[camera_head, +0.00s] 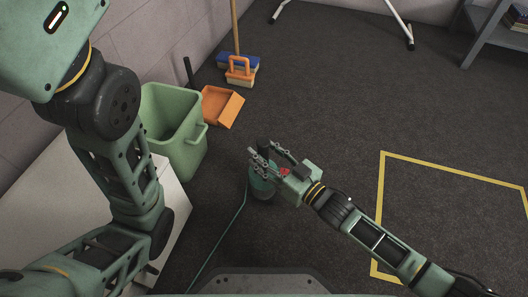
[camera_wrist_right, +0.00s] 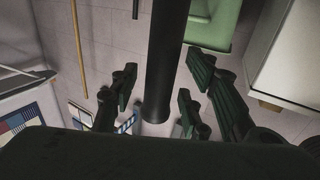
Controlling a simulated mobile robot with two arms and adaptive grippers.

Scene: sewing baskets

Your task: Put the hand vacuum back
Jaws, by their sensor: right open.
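A green rounded body with a dark upper part, which looks like the hand vacuum (camera_head: 262,187), is partly hidden under my right gripper (camera_head: 268,158) in the head view. In the right wrist view a black tube (camera_wrist_right: 165,60) runs down between the spread fingers of my right gripper (camera_wrist_right: 160,105). The fingers are open around it, and I see no clear contact. I cannot tell for certain whether the tube belongs to the vacuum. My left arm fills the left of the head view, but its gripper is out of the picture.
A green bin (camera_head: 175,125) stands beside a white cabinet (camera_head: 60,215) at the left. An orange dustpan (camera_head: 221,107) and a broom (camera_head: 236,62) are near the wall. A thin green line (camera_head: 222,240) crosses the floor. Yellow tape (camera_head: 440,166) marks open floor at right.

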